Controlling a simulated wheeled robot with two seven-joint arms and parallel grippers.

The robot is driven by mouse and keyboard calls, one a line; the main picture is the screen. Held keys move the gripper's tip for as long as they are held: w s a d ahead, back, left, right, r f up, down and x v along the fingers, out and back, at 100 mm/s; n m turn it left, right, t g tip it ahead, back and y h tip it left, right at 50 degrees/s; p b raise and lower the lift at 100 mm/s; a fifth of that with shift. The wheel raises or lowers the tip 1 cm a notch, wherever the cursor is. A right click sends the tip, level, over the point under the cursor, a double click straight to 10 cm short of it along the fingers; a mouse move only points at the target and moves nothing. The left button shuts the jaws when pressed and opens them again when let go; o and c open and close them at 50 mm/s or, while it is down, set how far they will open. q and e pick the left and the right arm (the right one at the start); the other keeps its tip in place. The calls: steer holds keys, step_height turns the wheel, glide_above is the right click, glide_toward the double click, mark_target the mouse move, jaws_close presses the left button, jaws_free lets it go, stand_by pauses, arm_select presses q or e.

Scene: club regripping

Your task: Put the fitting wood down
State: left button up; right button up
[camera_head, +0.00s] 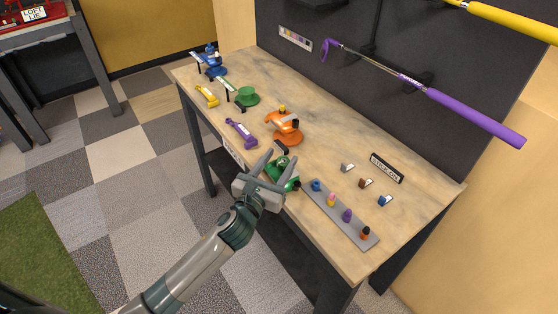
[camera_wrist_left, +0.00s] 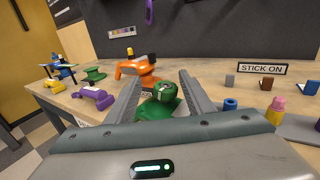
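My left gripper (camera_head: 275,160) reaches over the table's front edge with its two fingers spread apart. A dark green, rounded piece (camera_head: 289,177) lies at the fingers, by the front edge; it also shows between the fingers in the left wrist view (camera_wrist_left: 160,104), its lower part hidden by my gripper. I cannot tell whether the fingers touch it. An orange head-shaped piece (camera_head: 285,128) stands behind it. Which piece is the fitting wood is not clear. My right gripper is not in view.
Purple (camera_head: 241,132), yellow (camera_head: 207,95), green (camera_head: 247,96) and blue (camera_head: 213,65) pieces stand to the left. A grey strip (camera_head: 355,234) with several small coloured pieces is at the right front. A "STICK ON" sign (camera_head: 387,168) is behind. A purple club (camera_head: 460,112) hangs on the board.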

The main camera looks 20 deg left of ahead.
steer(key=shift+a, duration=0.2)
arm_select(q)
steer(key=shift+r, duration=0.1)
steer(key=s+a+b, duration=0.1)
steer(key=s+b, duration=0.1)
steer(key=s, duration=0.9)
steer(key=shift+s+a+b, duration=0.3)
steer(key=shift+s+a, duration=0.05)
steer(key=shift+s, duration=0.05)
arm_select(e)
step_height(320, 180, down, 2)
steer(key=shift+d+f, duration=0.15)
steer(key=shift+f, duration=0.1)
arm_select(q)
steer(key=shift+r, duration=0.1)
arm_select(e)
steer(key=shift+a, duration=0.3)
